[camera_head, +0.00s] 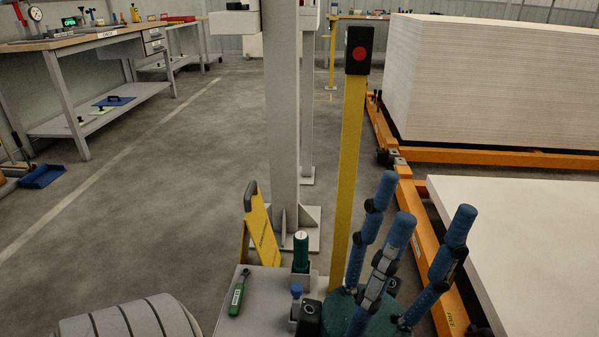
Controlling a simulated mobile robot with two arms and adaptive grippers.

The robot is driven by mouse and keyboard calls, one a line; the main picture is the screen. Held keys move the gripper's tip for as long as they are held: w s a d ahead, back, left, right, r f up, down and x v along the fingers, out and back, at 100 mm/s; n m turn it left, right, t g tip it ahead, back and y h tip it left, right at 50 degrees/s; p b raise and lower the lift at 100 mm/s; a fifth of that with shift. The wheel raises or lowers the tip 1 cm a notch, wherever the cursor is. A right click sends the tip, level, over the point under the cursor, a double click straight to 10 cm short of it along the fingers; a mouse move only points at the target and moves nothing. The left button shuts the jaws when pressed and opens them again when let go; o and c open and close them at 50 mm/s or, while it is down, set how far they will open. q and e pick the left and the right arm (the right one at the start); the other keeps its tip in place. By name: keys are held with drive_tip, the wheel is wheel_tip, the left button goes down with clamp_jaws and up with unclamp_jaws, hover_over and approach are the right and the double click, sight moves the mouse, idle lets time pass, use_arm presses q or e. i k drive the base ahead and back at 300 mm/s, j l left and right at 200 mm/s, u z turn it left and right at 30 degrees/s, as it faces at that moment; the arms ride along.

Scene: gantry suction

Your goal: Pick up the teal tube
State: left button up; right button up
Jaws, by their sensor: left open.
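The teal tube (301,253) stands upright in a small grey holder at the far right corner of a grey work surface (262,300). It is dark teal with a lighter top.
A green-handled tool (237,297) lies left of the tube. A yellow post (349,170) rises behind, between tube and fingers. White panels (530,230) lie at right.

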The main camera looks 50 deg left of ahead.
sight(301, 238)
drive_tip(key=u, duration=0.5)
drive_tip(key=k+u, duration=0.15)
drive_tip(key=u, duration=0.35)
drive_tip(key=k+u, duration=0.1)
drive_tip(key=u, duration=0.4)
